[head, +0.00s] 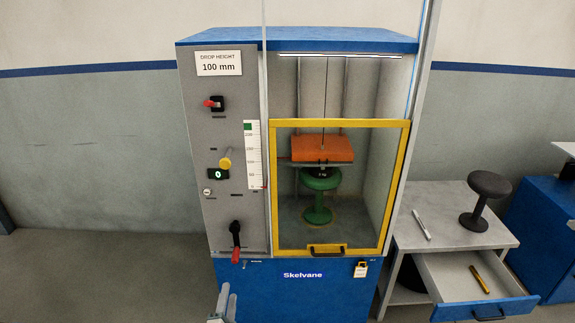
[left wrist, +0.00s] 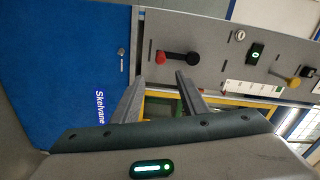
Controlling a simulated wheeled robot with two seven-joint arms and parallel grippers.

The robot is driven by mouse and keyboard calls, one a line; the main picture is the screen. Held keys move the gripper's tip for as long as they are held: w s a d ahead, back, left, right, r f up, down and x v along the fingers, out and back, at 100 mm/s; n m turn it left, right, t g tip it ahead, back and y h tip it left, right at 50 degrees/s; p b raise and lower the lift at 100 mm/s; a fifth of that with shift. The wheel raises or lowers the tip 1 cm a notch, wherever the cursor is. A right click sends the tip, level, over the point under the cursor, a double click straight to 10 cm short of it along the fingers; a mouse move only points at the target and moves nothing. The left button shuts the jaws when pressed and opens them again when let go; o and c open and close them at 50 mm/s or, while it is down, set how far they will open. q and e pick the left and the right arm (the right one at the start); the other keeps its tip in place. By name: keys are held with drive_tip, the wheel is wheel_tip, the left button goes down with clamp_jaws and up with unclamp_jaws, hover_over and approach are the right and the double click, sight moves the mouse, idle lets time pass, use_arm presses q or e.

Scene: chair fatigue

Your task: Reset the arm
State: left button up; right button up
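A test machine (head: 295,45) stands in the middle of the head view. Low on its grey panel, a black crank arm with a red grip (head: 236,248) hangs down. In the left wrist view the same arm, with its red grip (left wrist: 160,57), lies just beyond my fingertips. My left gripper (head: 222,300) shows at the bottom of the head view, below the red grip. In the left wrist view my left gripper (left wrist: 159,78) is open, with nothing between its fingers. It is apart from the arm. My right gripper is not in view.
The panel holds a red-tipped switch (head: 213,104), a yellow knob (head: 225,162) and a green-lit display (head: 218,174). A yellow-framed guard (head: 273,190) covers the chamber with an orange block (head: 322,148) above a green stool (head: 318,198). An open drawer (head: 475,285) juts out at right.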

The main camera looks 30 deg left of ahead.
use_arm(q)
drive_tip(key=w+d+f+m+g+h, duration=0.1)
drive_tip(key=d+f+m+g+h, duration=0.1)
drive_tip(key=d+f+m+h, duration=0.8)
drive_tip(key=s+d+f+m+g, duration=0.3)
drive_tip(key=s+d+f+m, duration=0.35)
drive_tip(key=m, duration=0.45)
drive_tip(key=s+d+f+m+g, duration=0.2)
drive_tip(key=s+d+f+m, duration=0.35)
drive_tip(key=f+m, duration=0.4)
drive_tip(key=s+d+f+m+g, duration=0.1)
drive_tip(key=s+f+m+g, duration=0.1)
drive_tip(key=s+m, duration=0.9)
drive_tip(key=s+d+f+m+g, duration=0.2)
drive_tip(key=s+f+m, duration=0.3)
drive_tip(key=s+m, duration=0.7)
drive_tip(key=s+d+f+m+g, duration=0.1)
drive_tip(key=s+f+m+g, duration=0.2)
drive_tip(key=s+m, duration=0.9)
drive_tip(key=shift+s+d+f+y, duration=0.2)
drive_tip(key=shift+s+f+y, duration=0.1)
drive_tip(key=shift+s+y, duration=0.15)
